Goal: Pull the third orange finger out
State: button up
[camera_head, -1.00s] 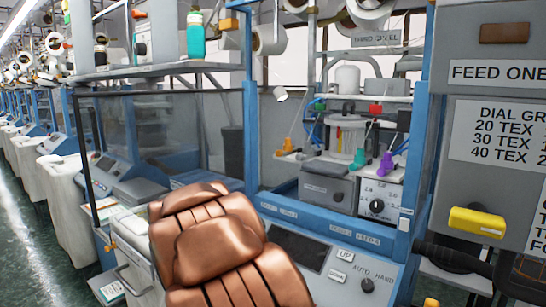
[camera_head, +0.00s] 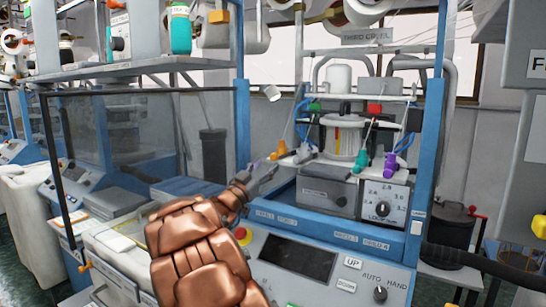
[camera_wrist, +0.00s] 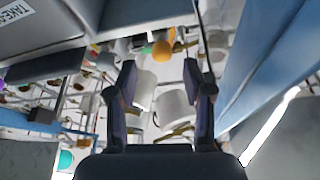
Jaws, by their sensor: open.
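An orange finger (camera_head: 281,148) stands on the blue-framed machine, left of the white cylinder unit. In the wrist view an orange rounded part (camera_wrist: 163,47) shows just beyond my fingertips, roughly centred between them. My gripper (camera_wrist: 159,66) is open, with nothing between its two dark fingers. In the head view my gripper (camera_head: 262,172) is just left of and below the orange finger, close to it; I cannot tell whether they touch. My gripper may hide part of the orange finger's base.
A green finger (camera_head: 359,158) and a purple finger (camera_head: 390,164) stand to the right. A grey box (camera_head: 327,190) and a dial panel (camera_head: 383,200) sit below. A blue frame post (camera_head: 243,125) rises left of my gripper. A control panel (camera_head: 300,255) slopes in front.

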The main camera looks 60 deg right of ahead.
aim_at(272, 157)
jog(key=p+x, duration=0.1)
jog(key=x, duration=0.3)
jog(key=shift+w+r, duration=0.1)
jog(key=shift+r, duration=0.05)
jog(key=shift+d+r, duration=0.1)
jog(key=shift+d, duration=0.65)
jog(key=shift+c, duration=0.4)
grip_shut()
